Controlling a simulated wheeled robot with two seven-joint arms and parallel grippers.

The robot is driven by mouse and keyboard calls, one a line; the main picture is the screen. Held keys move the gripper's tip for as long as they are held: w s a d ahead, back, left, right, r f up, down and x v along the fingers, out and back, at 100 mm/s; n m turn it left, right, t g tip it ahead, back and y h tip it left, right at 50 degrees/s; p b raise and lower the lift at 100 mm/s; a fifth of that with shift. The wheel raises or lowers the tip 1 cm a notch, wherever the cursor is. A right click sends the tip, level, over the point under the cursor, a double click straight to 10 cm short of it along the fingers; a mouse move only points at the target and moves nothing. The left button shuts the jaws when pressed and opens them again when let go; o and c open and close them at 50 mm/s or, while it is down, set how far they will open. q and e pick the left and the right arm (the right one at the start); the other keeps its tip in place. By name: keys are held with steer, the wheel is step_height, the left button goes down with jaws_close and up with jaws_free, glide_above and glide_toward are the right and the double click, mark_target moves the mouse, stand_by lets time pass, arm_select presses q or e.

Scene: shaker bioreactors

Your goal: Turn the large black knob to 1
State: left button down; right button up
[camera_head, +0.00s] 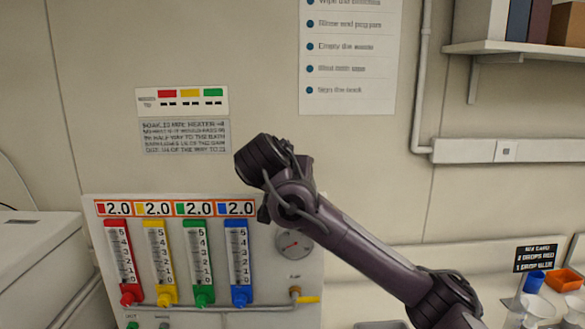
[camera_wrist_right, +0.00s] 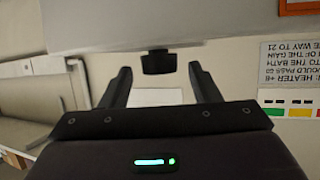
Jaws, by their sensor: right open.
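The black knob (camera_wrist_right: 157,62) shows in the right wrist view as a short dark block at the edge of a pale grey panel (camera_wrist_right: 120,25). My right gripper (camera_wrist_right: 161,84) is open, with one finger to each side of the knob and visible gaps between. I cannot tell how deep the knob lies between the fingertips. No scale mark or pointer on it is readable. In the head view my right arm reaches the upper right of the panel (camera_head: 265,285) and hides the knob; its fingers are hidden too. My left gripper is not in view.
The panel carries red (camera_head: 118,255), yellow (camera_head: 158,255), green (camera_head: 197,255) and blue (camera_head: 237,255) flow tubes, with 2.0 labels above. A round gauge (camera_head: 293,243) and a yellow-handled valve (camera_head: 306,299) sit near my arm. A notice (camera_head: 185,136) is on the wall.

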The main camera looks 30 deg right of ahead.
steer(key=shift+w+d+f, duration=0.1)
steer(key=shift+w+d, duration=0.1)
steer(key=shift+d, duration=0.1)
steer(key=shift+a, duration=0.1)
steer(key=shift+f, duration=0.1)
steer(key=c, duration=1)
steer(key=shift+f, duration=0.1)
